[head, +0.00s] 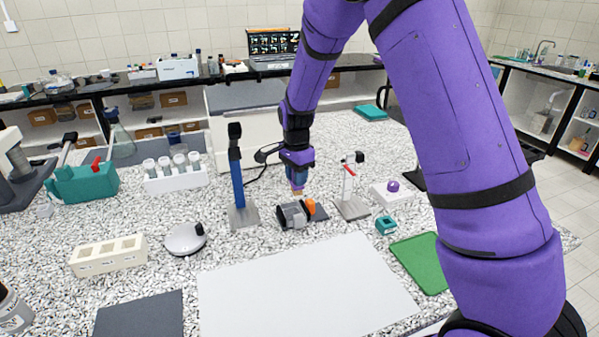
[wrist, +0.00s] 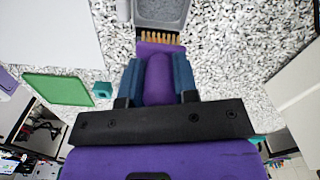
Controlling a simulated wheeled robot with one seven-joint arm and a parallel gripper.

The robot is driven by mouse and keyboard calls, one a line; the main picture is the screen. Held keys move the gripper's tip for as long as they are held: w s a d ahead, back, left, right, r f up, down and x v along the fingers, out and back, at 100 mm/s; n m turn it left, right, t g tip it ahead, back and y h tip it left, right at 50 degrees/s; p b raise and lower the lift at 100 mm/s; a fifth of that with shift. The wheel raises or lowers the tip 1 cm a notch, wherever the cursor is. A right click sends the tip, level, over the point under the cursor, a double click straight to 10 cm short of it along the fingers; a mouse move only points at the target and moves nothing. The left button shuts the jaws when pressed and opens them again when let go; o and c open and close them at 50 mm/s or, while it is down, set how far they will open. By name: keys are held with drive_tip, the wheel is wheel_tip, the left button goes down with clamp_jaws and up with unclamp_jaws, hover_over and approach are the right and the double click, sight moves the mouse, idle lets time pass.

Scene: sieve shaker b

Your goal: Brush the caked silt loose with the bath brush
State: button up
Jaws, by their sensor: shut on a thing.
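My gripper (wrist: 158,80) has its two blue fingers shut on the purple handle of the bath brush (wrist: 158,68). The brush's tan bristles (wrist: 161,39) point away from the gripper, at the lower edge of a grey, tray-like part (wrist: 162,12) in the wrist view. I cannot tell whether the bristles touch it. Its speckled grey inside may be the caked silt, but I cannot be sure. In the head view my gripper (head: 297,160) points down, with the brush tip (head: 297,190) just above a grey and black device (head: 291,215) with an orange part (head: 310,206).
A blue post (head: 238,185) on a metal base stands left of the device. A small stand (head: 350,205) with a red piece is on its right. A large white sheet (head: 305,290) lies in front, with a green mat (head: 422,262) at right. A tube rack (head: 176,180) stands left.

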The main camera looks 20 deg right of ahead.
sight(296, 196)
drive_tip(key=shift+f, duration=3.65)
drive_tip(key=shift+f, duration=0.65)
drive_tip(key=shift+a, duration=0.2)
drive_tip(key=shift+a, duration=1)
drive_tip(key=shift+d+r, duration=0.1)
drive_tip(key=shift+d, duration=1.1)
drive_tip(key=shift+a, duration=0.1)
